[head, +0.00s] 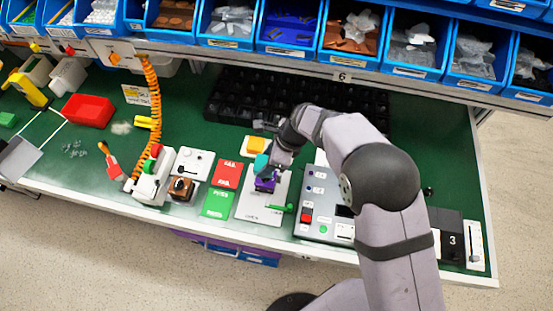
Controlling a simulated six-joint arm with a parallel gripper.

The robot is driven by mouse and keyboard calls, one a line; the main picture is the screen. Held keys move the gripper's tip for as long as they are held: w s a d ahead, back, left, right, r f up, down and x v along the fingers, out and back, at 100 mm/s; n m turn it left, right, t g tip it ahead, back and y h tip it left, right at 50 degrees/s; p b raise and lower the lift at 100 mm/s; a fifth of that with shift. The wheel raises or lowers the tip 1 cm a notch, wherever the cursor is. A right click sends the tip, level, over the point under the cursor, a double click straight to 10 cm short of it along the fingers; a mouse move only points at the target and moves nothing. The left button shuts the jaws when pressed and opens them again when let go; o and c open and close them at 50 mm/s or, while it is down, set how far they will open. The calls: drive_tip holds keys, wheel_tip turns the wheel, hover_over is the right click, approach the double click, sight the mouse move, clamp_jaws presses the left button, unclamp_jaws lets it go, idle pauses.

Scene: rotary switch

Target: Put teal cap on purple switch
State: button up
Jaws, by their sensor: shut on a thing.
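The teal cap (261,164) is at the end of my gripper (268,170), above the light grey switch plate in the middle of the bench. My gripper is shut on the teal cap. The purple switch (265,185) is on the plate (258,208), just below the cap in the picture. My wrist and fingers partly cover both, and at this size I cannot tell whether the cap touches the switch.
A green lever (279,208) is at the plate's right. Red (228,174) and green (217,203) panels lie to the left. A grey control box (320,205) stands right. Blue bins line the back.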

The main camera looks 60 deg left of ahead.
drive_tip(key=shift+f, duration=0.15)
drive_tip(key=shift+f+b, duration=2.35)
drive_tip(key=shift+f, duration=0.5)
drive_tip(key=o, duration=1.1)
drive_tip(key=shift+w, duration=0.1)
drive_tip(key=b+v, duration=0.2)
drive_tip(key=v, duration=0.5)
drive_tip(key=shift+r, duration=0.1)
